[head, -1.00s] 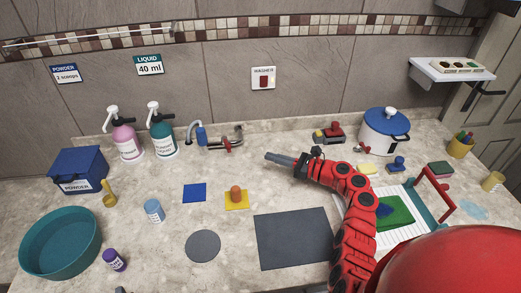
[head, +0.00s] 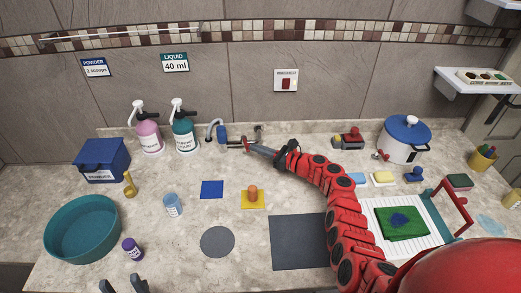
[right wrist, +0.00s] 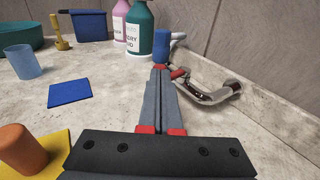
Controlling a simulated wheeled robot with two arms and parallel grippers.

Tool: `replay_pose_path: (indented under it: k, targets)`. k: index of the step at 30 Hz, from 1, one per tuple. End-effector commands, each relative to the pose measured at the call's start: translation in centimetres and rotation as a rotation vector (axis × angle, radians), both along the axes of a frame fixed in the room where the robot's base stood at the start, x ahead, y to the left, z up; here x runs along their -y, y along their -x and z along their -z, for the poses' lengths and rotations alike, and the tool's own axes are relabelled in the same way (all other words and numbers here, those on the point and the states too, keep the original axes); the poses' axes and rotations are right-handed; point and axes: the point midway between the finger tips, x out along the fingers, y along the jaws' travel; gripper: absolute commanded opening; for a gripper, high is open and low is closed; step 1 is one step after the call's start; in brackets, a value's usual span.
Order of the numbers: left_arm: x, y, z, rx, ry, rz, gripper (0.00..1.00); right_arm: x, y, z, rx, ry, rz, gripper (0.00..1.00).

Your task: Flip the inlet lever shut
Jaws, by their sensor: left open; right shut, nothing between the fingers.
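The inlet pipe is a bent metal pipe by the back wall with a blue cylinder (head: 222,135). Its red lever (head: 246,145) shows small beside my right gripper's tips. My right gripper (head: 250,148) is shut and empty, its fingers pointing left at the lever. In the right wrist view the closed fingertips (right wrist: 159,75) are close to the red lever (right wrist: 180,73), with the metal pipe (right wrist: 212,96) to the right; whether they touch is unclear. My left gripper (head: 122,285) is open at the bottom edge, only its fingertips showing.
Pink (head: 147,135) and green (head: 184,135) pump bottles stand left of the pipe. A blue square (head: 212,189) and an orange peg (head: 253,194) on a yellow square lie in front. The counter around the grey disc (head: 217,241) is mostly clear.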

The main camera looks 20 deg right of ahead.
Motion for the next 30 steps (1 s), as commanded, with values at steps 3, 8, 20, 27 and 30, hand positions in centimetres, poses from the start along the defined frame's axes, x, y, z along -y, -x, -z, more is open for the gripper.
replay_pose_path:
  k: [3, 8, 20, 27, 30]
  targets:
    - [0.0, 0.0, 0.0, 0.0, 0.0, 0.0, 0.5, 0.0, 0.0, 0.0, 0.0, 0.0, 0.0, 0.0]
    - [0.0, 0.0, -0.9, 0.0, 0.0, 0.0, 0.5, -0.3, 0.1, -0.3, -0.001, -0.002, 0.013, 0.0]
    - [0.0, 0.0, -5.9, 0.0, 0.0, 0.0, 0.5, -2.3, 0.3, -0.4, 0.002, -0.002, 0.208, 0.0]
    - [0.0, 0.0, -6.0, 0.0, 0.0, 0.0, 0.5, -2.4, 0.3, 0.1, -0.001, 0.0, 0.244, 0.0]
    - [0.0, 0.0, -6.0, 0.0, 0.0, 0.0, 0.5, -2.4, 0.3, 0.1, 0.0, 0.001, 0.243, 0.0]
